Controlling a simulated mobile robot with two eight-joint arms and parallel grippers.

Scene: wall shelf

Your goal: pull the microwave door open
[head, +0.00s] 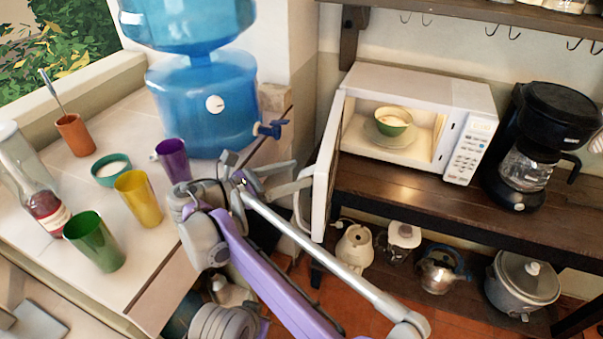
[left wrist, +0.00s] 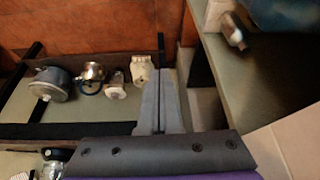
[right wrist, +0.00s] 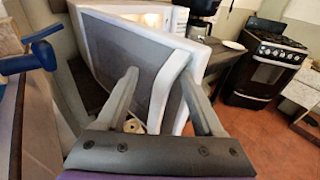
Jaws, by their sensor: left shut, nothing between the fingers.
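The white microwave (head: 420,92) stands on the wooden shelf with its door (head: 326,165) swung wide open to the left. Inside, a green bowl (head: 393,122) sits on a plate. The door's white handle (right wrist: 168,92) shows in the right wrist view, in front of the door's dark window. My right gripper (right wrist: 160,76) is open, with one finger on each side of the handle; I cannot tell whether they touch it. My left gripper (left wrist: 160,78) is shut and empty, above the floor area near the lower shelf. I cannot make it out in the head view.
A black coffee maker (head: 535,145) stands right of the microwave. A blue water dispenser (head: 205,100) and several cups, including a purple cup (head: 173,160), stand on the left counter. Kettles and a pot (head: 522,283) fill the lower shelf.

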